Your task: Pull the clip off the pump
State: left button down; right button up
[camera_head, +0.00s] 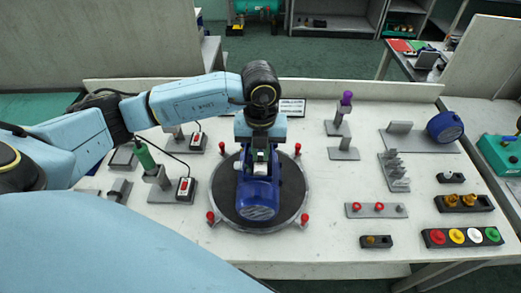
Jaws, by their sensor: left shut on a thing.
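The blue pump (259,198) sits on a round dark turntable (229,192) with a grey rim and several red knobs, in the middle of the table. My left gripper (259,165) reaches down from above onto the back part of the pump. It is shut on the clip, which is mostly hidden by the fingers; I cannot tell whether the clip still touches the pump. My right gripper is not in view.
A green-handled tool (145,155) and two small boxes with red buttons (185,188) stand left of the turntable. At right are a purple-topped stand (346,98), a blue round part (444,126), a red-ringed plate (375,210) and a strip of coloured buttons (462,237). The front centre is clear.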

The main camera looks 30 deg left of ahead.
pick_arm(q)
jog(key=shift+r+p, duration=1.45)
jog(key=shift+r, duration=0.7)
